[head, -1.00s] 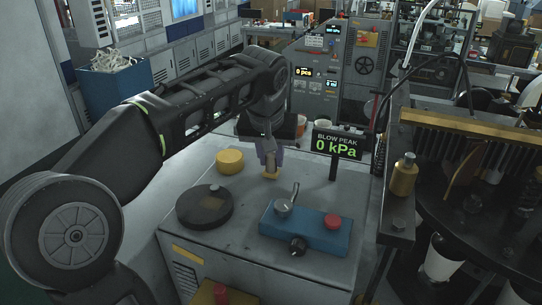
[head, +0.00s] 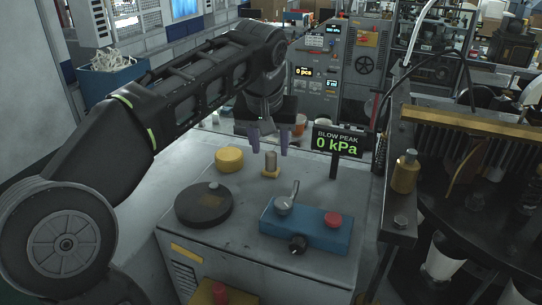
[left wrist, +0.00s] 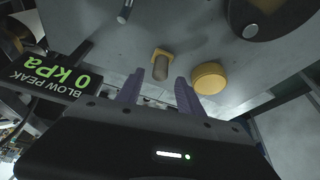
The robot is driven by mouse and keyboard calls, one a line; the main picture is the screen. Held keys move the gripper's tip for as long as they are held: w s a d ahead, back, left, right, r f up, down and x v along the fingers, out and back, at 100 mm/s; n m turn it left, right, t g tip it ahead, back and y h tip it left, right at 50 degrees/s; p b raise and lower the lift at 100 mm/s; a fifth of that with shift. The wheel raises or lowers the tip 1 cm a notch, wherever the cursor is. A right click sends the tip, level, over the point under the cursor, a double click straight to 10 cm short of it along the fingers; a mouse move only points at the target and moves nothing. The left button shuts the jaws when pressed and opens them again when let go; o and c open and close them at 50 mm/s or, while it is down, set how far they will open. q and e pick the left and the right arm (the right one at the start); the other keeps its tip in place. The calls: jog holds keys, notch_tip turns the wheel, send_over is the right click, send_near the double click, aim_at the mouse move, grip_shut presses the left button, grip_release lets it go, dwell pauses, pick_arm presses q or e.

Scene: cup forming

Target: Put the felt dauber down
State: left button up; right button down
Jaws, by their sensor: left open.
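The felt dauber (head: 270,164) stands upright on the grey cabinet top, with a tan pad at its foot and a grey-brown handle above. It also shows in the left wrist view (left wrist: 161,66), just beyond the fingertips. My left gripper (head: 269,147) is open, its two purple fingers apart and above and behind the dauber, clear of it. In the left wrist view the open fingers (left wrist: 158,84) have nothing held between them. My right gripper is not in view.
A round yellow tin (head: 229,160) and a dark round disc (head: 204,205) are left of the dauber. A blue box (head: 306,229) with a lever and red button is in front. The BLOW PEAK display (head: 338,143) stands close at right, and machinery lies beyond.

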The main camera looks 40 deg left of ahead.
pick_arm(q)
jog(key=shift+v, duration=0.85)
jog(key=shift+p+v, duration=0.85)
jog(key=shift+v, duration=0.2)
